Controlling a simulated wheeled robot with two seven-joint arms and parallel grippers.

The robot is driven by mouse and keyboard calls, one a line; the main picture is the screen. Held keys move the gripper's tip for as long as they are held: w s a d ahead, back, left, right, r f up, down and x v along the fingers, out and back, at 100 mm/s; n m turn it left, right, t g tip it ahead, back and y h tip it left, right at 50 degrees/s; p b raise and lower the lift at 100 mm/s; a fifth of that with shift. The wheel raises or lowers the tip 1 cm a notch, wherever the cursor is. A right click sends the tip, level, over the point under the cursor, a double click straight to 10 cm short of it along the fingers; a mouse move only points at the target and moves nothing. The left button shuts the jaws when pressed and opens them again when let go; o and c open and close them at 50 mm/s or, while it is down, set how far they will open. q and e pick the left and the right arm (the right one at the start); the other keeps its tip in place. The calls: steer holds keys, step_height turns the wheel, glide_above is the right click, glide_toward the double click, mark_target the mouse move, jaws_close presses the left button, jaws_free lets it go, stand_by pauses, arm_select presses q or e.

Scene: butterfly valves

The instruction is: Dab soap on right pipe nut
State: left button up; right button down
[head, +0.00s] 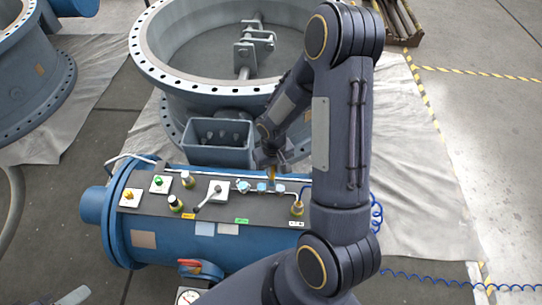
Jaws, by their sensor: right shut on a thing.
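A thin pipe run with light blue nuts lies on the dark top plate of the blue tank (205,248). The left nut (243,186) and the middle nut (262,187) show clearly. The right nut (279,188) is at the right end of this group, just below my right gripper. My right gripper (271,164) points down over the nuts and is shut on a slim orange-brown tool (272,174), perhaps a brush. The tool's lower end is close to the middle and right nuts; I cannot tell whether it touches either. My left gripper is not in view.
Several fittings stand on the plate, including a green knob (159,181), a yellow knob (130,195), a lever handle (208,197) and a brass-based fitting (297,208). A grey open box (217,155) and a large flanged ring (150,75) stand behind.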

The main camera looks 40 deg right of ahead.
step_height(320, 180, up, 4)
steer(key=shift+d+f+p, duration=0.1)
steer(key=shift+f+p, duration=0.15)
steer(key=shift+p, duration=0.75)
step_height(320, 180, up, 2)
steer(key=shift+s+r+p, duration=0.15)
steer(key=shift+r+p, duration=0.05)
steer(key=shift+p, duration=0.6)
